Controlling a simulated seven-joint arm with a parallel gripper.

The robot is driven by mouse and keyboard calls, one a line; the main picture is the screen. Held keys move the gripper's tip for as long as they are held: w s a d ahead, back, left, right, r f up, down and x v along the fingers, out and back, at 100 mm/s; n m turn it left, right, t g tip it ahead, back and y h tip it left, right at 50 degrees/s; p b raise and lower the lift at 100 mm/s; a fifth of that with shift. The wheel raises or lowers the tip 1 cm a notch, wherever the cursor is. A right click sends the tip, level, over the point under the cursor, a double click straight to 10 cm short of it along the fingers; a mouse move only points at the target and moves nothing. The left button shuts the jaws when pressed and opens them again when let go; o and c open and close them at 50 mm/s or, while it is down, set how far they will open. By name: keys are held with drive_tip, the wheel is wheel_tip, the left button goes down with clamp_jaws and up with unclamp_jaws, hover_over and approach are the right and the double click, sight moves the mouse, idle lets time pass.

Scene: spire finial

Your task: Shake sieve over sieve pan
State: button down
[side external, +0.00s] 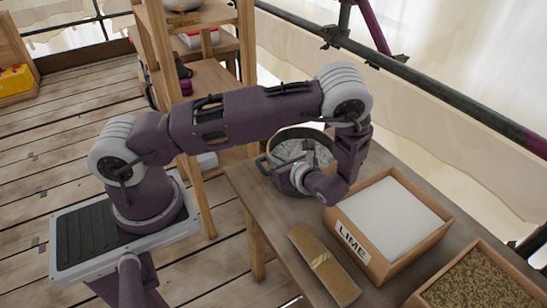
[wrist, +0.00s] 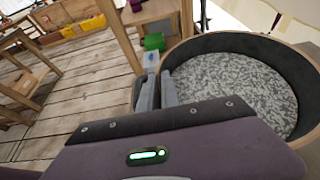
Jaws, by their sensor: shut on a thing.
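A round sieve (wrist: 243,82) with a pale wooden rim and dark inner wall fills the right of the wrist view. A grey-white speckled layer covers its floor. My gripper (wrist: 158,88) is shut on the sieve at its left edge. In the side view, my gripper (side external: 284,170) is at the near side of a dark round vessel (side external: 266,166) on the bench, with grey-white contents showing in it. My wrist covers part of this vessel. I cannot clearly separate the sieve from the sieve pan there.
On the bench (side external: 244,186), a wooden box marked LIME (side external: 354,243) holds white powder. A box of brown grains (side external: 478,285) stands at the front right. Wooden shelves (side external: 205,75) rise behind my arm.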

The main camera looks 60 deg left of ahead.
drive_tip(key=shift+d+f, duration=0.15)
drive_tip(key=shift+d, duration=0.2)
drive_tip(key=shift+a, duration=1.25)
drive_tip(key=d, duration=0.5)
drive_tip(key=a, duration=0.5)
drive_tip(key=shift+d, duration=1.25)
